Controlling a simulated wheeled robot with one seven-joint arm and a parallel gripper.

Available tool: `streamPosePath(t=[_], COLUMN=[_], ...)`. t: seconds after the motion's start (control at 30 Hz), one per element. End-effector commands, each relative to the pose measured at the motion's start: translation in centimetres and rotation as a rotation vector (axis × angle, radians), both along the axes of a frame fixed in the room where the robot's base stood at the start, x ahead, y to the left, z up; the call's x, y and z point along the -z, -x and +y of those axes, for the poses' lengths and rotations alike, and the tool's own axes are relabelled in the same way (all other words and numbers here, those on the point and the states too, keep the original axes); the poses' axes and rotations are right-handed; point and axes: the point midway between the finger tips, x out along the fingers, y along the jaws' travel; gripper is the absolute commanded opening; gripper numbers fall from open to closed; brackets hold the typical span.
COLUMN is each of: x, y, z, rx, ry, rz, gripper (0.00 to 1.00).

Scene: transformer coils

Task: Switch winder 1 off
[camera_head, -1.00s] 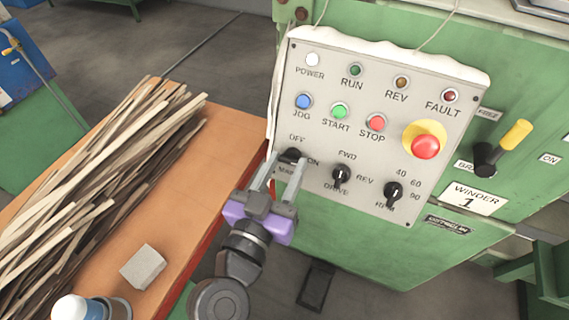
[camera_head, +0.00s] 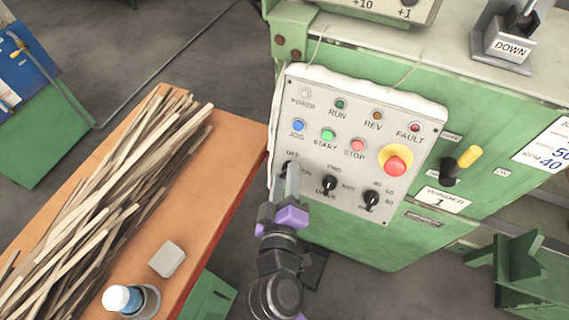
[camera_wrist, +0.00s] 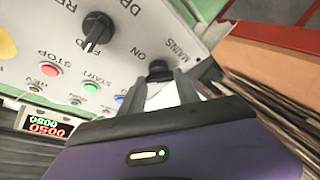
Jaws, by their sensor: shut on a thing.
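The control panel (camera_head: 352,190) of winder 1 is a grey plate on the green machine, with "WINDER 1" on a label (camera_head: 440,199) beside it. The black mains knob (camera_head: 288,166), marked OFF and ON, sits at the panel's lower left. It also shows in the wrist view (camera_wrist: 158,67). My gripper (camera_head: 287,182), purple with grey fingers, is shut on the mains knob. The fingers partly hide the knob, so its pointer is hard to read. The POWER lamp (camera_head: 306,94) at the top left looks dull and unlit.
The drive knob (camera_head: 329,184), RPM knob (camera_head: 371,200) and red emergency button (camera_head: 395,163) are to the right. A yellow-handled brake lever (camera_head: 461,163) sticks out farther right. An orange table (camera_head: 215,190) with wooden strips, a grey block (camera_head: 167,259) and a bottle (camera_head: 123,298) stands left.

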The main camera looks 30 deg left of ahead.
Motion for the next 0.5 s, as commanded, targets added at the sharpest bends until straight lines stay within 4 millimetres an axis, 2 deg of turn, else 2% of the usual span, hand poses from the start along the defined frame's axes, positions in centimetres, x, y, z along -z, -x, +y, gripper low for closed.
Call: streamPosePath(t=[0.03, 0.5], x=[-1.03, -0.54], y=[0.02, -0.06], z=[-0.10, -0.07], rx=[-0.015, -0.160], ry=[0.043, 0.395], rz=[0.002, -0.026], gripper=[0.00, 0.00])
